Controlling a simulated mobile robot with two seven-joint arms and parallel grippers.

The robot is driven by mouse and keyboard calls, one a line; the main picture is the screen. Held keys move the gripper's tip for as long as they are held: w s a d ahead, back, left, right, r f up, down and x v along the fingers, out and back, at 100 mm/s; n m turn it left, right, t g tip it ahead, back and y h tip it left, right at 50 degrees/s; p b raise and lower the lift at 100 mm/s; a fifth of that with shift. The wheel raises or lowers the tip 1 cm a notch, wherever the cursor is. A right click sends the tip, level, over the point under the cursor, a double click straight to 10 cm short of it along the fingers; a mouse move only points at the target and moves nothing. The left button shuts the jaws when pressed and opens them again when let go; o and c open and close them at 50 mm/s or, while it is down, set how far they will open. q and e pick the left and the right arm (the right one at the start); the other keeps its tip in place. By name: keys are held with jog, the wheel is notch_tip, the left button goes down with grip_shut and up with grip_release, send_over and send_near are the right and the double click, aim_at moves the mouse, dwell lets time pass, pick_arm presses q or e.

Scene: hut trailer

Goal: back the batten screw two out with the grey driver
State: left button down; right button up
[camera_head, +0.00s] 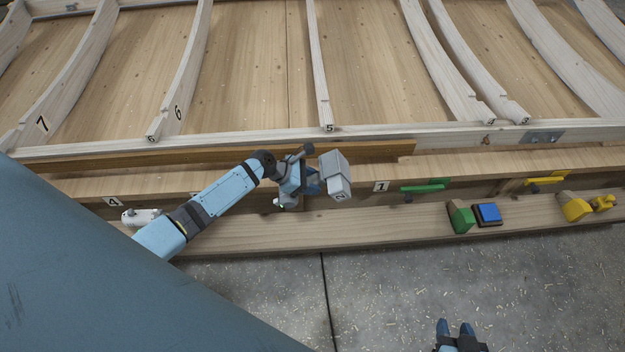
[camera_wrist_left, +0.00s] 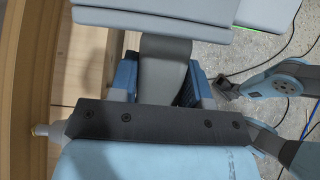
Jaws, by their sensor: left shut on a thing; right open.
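The grey driver (camera_head: 336,172) is a boxy grey tool held over the front beam at the middle of the head view. My left gripper (camera_head: 314,184) is shut on it. In the left wrist view, the blue fingers (camera_wrist_left: 163,80) stand on either side of the driver's grey handle (camera_wrist_left: 165,60), with its wider grey body above. Batten screw two is not visible. My right gripper (camera_head: 454,328) is open and empty over the floor at the bottom.
The beam ledge (camera_head: 400,226) carries a green block (camera_head: 462,219), a blue button (camera_head: 488,214), a yellow block (camera_head: 575,207) and a pale grey device (camera_head: 141,217). Green (camera_head: 422,188) and yellow (camera_head: 546,181) handles sit behind. Curved ribs rise beyond. The concrete floor in front has shavings.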

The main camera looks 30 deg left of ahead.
pick_arm(q)
jog(key=shift+a+r+p, duration=0.15)
jog(key=shift+a+p, duration=0.15)
jog(key=shift+p, duration=0.15)
dwell(0.4)
jog(key=shift+s+d, duration=0.25)
jog(key=shift+d, duration=0.1)
dwell(0.5)
jog(key=shift+w+a, duration=0.1)
jog(key=shift+w, duration=0.1)
dwell(0.3)
jog(key=shift+s, duration=0.1)
dwell(0.9)
jog(key=s, duration=0.3)
jog(key=s+a, duration=0.1)
jog(key=s, duration=0.2)
jog(key=s+a, duration=0.1)
jog(key=s, duration=0.2)
jog(key=shift+s+a, duration=0.15)
jog(key=shift+s, duration=0.15)
dwell(0.8)
